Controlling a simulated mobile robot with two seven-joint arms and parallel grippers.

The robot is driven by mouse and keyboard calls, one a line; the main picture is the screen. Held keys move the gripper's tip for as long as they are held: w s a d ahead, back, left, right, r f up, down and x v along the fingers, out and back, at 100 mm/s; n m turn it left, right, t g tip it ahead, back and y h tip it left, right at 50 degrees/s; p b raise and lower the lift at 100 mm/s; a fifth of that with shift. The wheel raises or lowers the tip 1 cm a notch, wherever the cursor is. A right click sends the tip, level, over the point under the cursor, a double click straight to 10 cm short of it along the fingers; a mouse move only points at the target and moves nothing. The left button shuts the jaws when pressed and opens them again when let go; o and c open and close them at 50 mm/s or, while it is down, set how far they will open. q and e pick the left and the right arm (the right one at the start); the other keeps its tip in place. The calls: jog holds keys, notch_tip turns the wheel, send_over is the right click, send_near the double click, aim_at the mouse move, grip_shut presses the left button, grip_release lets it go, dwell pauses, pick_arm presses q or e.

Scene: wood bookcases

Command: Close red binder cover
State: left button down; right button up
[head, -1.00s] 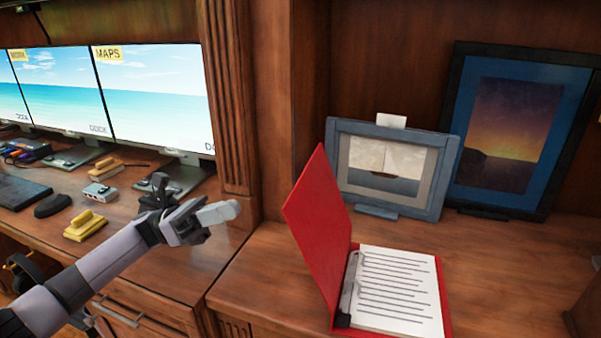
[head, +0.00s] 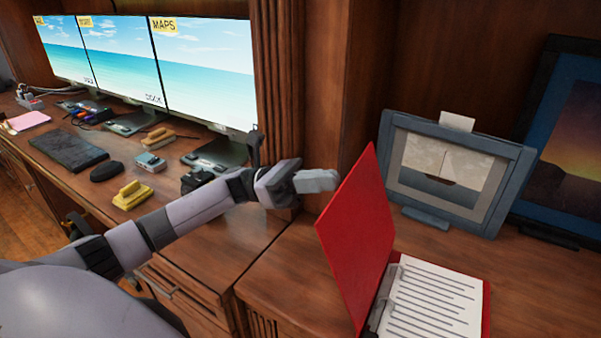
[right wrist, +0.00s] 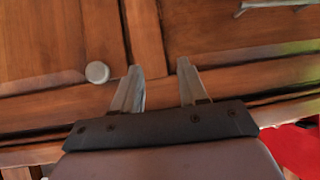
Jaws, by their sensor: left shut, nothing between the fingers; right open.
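The red binder lies on the wooden desk with its red cover (head: 357,240) standing up, tilted to the left. My right gripper (right wrist: 160,80) is open and empty in the right wrist view, in front of wooden drawer fronts. A red patch (right wrist: 300,148) shows at that view's lower right corner.
A blue-grey framed picture (head: 448,170) stands behind the binder, with a dark-framed sunset picture (head: 572,150) to its right. A wooden post (head: 285,75) rises behind my left gripper. Monitors (head: 205,70) and a yellow block (head: 132,194) are at left.

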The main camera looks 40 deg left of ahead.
pick_arm(q)
jog(key=shift+w+d+r, duration=0.1)
jog(key=shift+d+r, duration=0.15)
jog(key=shift+d, duration=0.45)
jog(key=shift+r, duration=0.1)
